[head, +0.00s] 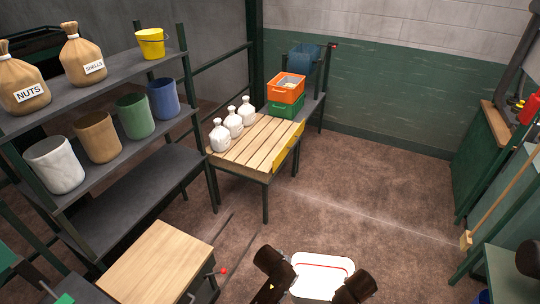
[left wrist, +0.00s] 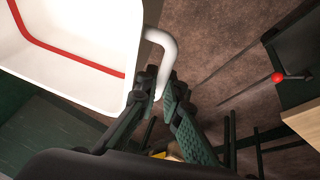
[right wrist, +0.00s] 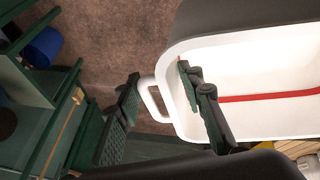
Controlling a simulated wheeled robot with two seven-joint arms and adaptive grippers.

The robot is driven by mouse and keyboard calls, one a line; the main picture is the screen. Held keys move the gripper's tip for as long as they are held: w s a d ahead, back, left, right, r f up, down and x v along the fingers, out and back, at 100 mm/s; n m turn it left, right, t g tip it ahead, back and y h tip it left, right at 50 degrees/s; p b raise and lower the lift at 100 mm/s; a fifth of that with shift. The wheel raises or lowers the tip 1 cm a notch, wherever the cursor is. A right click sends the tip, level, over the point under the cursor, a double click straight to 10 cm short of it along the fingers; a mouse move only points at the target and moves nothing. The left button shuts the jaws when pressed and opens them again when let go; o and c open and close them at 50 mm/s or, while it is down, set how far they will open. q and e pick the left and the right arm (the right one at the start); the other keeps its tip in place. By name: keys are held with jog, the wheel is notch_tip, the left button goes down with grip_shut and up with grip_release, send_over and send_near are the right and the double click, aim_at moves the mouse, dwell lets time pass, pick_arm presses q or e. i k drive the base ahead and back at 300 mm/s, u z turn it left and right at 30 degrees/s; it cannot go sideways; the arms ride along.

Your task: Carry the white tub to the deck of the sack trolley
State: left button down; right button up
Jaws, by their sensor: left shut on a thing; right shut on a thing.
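The white tub (head: 322,264), with a red line along its inside, is held up at the bottom middle of the head view. It also shows in the left wrist view (left wrist: 70,62) and right wrist view (right wrist: 265,70). My left gripper (left wrist: 160,95) is shut on the tub's white side handle (left wrist: 163,50). My right gripper (right wrist: 158,85) is shut on the opposite handle (right wrist: 149,100), with one finger across the tub wall. In the head view the fingertips are hidden by my wrists. I cannot identify the sack trolley with certainty.
A wood-topped bench (head: 155,262) with a red-knobbed lever (head: 223,271) stands at lower left. A slatted table (head: 255,140) holds white jugs (head: 234,122) and stacked crates (head: 286,90) stand behind it. Shelving with buckets is at left. Brown floor (head: 370,190) is clear at centre right.

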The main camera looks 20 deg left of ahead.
aim_at(157, 266)
jog(key=u, duration=0.5)
jog(key=i, duration=0.7)
jog(key=u, duration=1.45)
jog(key=i, duration=0.6)
jog(key=u, duration=0.5)
